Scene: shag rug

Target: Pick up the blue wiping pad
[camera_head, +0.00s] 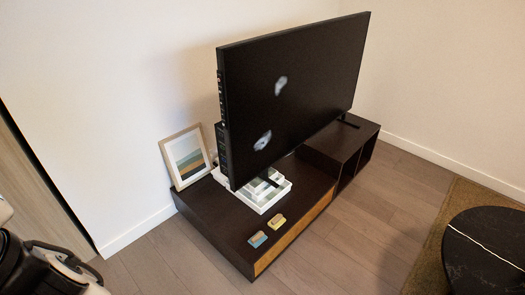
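The blue wiping pad (258,239) is a small block, blue with a lighter tan part, lying flat near the front edge of the dark low TV cabinet (215,222). A similar yellow pad (277,222) lies just behind it to the right, with a small gap between them. White and black parts of my own arm show at the lower left corner, well apart from the pads. No gripper fingers show in this view.
A large TV (300,95) stands on the cabinet. A white tray with compartments (262,203) sits behind the pads, and a framed picture (187,156) leans at the wall. A dark round table (490,250) stands on a rug at right. Floor in front is clear.

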